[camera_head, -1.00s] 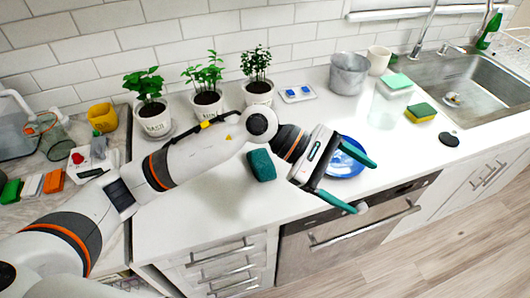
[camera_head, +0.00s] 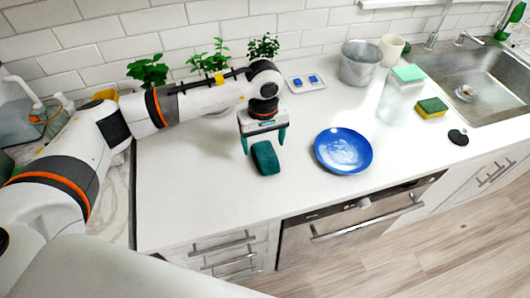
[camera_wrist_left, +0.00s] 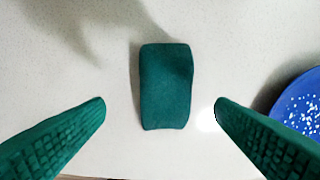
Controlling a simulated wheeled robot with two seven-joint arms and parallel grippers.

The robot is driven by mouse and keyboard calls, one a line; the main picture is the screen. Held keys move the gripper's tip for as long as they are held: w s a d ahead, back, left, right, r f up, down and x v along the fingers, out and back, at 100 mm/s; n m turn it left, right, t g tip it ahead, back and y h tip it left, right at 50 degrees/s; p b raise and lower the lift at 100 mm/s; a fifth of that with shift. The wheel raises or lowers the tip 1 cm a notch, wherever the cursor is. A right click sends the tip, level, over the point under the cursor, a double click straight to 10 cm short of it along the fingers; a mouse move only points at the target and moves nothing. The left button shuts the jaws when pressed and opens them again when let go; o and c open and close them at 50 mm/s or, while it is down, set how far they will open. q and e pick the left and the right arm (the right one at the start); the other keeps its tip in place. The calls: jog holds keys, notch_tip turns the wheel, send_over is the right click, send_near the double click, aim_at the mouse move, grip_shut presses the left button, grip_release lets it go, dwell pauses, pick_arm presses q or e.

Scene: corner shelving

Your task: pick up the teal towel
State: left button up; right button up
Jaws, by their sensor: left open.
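The teal towel (camera_head: 265,158) lies folded on the white counter, left of the blue plate. In the left wrist view the towel (camera_wrist_left: 166,86) is a dark teal rounded block, lying lengthwise between the lines of the two fingers. My left gripper (camera_head: 264,143) points down at the towel, with its teal fingers spread on either side of the towel's far end. In the left wrist view the fingers of the left gripper (camera_wrist_left: 160,106) are wide apart, with clear counter between each finger and the towel. Nothing is held. My right gripper is not in view.
A blue plate (camera_head: 343,151) lies right of the towel. A clear container (camera_head: 399,96), a metal bucket (camera_head: 359,64) and a sponge (camera_head: 432,107) stand farther right, near the sink (camera_head: 480,85). Potted plants stand behind my left arm. The counter in front of the towel is clear.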

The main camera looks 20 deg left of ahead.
aim_at(265, 152)
pick_arm(q)
jog(key=shift+f+p, duration=0.35)
jog(key=f+p, duration=0.1)
jog(key=f, duration=0.2)
jog(key=shift+w+d+f+p, duration=0.2)
jog(key=shift+f+p, duration=0.1)
jog(key=shift+p, duration=0.1)
jog(key=shift+a+f, duration=0.1)
jog(key=shift+f, duration=0.35)
jog(key=c, duration=1.1)
jog(key=shift+o, duration=0.2)
notch_tip(265, 152, up, 9)
jog(key=b, duration=0.3)
jog(key=shift+w, duration=0.1)
jog(key=shift+r, duration=0.55)
